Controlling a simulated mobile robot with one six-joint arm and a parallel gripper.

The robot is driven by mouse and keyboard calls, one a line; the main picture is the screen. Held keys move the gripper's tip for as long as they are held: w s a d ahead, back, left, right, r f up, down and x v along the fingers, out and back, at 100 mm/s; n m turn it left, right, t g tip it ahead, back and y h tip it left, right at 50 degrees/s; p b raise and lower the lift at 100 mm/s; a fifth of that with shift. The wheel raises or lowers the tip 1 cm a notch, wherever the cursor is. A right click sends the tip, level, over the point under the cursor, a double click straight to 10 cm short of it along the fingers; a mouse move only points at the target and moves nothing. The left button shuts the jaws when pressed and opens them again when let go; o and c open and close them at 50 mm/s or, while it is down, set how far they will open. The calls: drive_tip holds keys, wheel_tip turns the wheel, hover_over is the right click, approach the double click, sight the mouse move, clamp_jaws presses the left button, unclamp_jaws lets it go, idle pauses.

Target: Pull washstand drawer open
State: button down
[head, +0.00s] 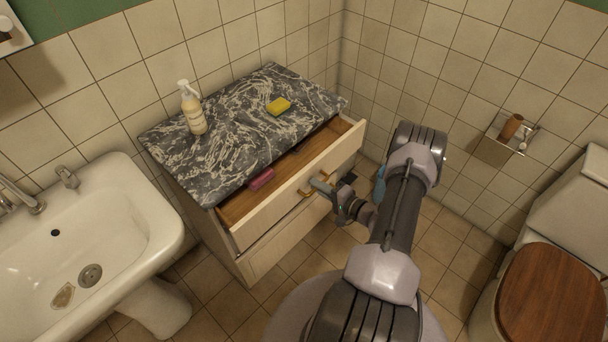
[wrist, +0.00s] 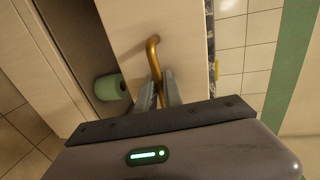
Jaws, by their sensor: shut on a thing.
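The washstand (head: 256,268) has a black-and-white marble top (head: 235,130). Its upper drawer (head: 290,197) stands partly open, with a pinkish-red object (head: 262,179) inside near the left end. A brass handle (wrist: 153,48) is on the drawer's pale front. My gripper (head: 317,187) is at the drawer front, and in the wrist view its fingers (wrist: 159,84) are shut on the handle, one on each side of the bar. In the head view the gripper hides part of the handle.
A pump bottle (head: 193,110) and yellow sponge (head: 279,106) stand on the marble. The white basin (head: 130,220) is left and the toilet (head: 555,290) right. A blue object (head: 379,186) is partly behind my arm. The wrist view shows a green roll (wrist: 108,88).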

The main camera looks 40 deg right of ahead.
drive_tip(key=f+v, duration=0.2)
drive_tip(key=v, duration=1.1)
drive_tip(key=shift+s+f, duration=0.2)
drive_tip(key=shift+s, duration=0.4)
drive_tip(key=c, duration=1.8)
unclamp_jaws()
drive_tip(key=p+v, duration=0.3)
drive_tip(key=v, duration=1.4)
drive_tip(key=shift+s+d+r, duration=0.1)
drive_tip(key=shift+s, duration=0.05)
